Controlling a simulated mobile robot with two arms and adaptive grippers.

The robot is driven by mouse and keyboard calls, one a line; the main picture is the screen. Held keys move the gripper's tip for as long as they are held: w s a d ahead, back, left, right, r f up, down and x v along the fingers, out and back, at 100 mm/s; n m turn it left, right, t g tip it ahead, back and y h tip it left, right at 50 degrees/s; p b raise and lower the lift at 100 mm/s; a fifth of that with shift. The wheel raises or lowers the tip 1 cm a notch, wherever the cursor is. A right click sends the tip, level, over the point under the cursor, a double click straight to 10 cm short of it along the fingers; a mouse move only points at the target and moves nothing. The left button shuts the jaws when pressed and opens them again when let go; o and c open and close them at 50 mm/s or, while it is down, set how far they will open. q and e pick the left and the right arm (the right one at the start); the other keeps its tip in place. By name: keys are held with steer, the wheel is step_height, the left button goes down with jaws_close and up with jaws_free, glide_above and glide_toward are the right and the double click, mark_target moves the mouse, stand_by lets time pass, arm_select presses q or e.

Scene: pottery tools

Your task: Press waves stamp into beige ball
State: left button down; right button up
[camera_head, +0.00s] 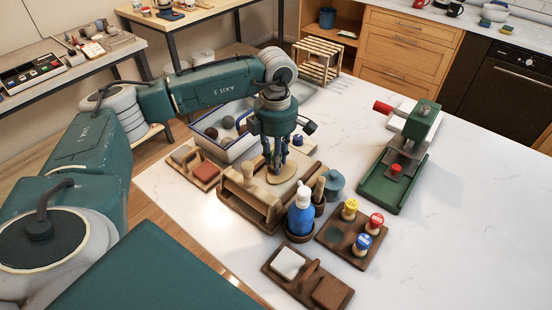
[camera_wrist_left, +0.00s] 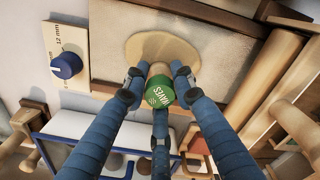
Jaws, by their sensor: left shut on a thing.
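My left gripper (camera_head: 277,166) is pointed down over the wooden board. In the left wrist view its blue fingers (camera_wrist_left: 158,78) are shut around the waves stamp (camera_wrist_left: 160,93), a wooden stamp with a green top marked WAVES. The beige clay (camera_wrist_left: 160,48) is a flattened, rounded disc on the pale board surface (camera_wrist_left: 112,60). It also shows below the fingers in the head view (camera_head: 283,178). The stamp's lower end is over the clay's near part; its face is hidden, so I cannot tell whether it touches. My right gripper is not in view.
A wooden stand (camera_head: 333,236) holds yellow, red and blue stamps. A blue bottle (camera_head: 300,214) stands close in front of the board. A blue-rimmed white tray (camera_head: 204,142) lies behind left. A green press (camera_head: 404,160) stands at right. The right part of the white table is clear.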

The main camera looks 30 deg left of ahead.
arm_select(q)
steer(key=shift+r+p, duration=0.7)
steer(key=shift+r, duration=0.3)
steer(key=shift+r+p, duration=1.05)
steer(key=shift+r, duration=0.85)
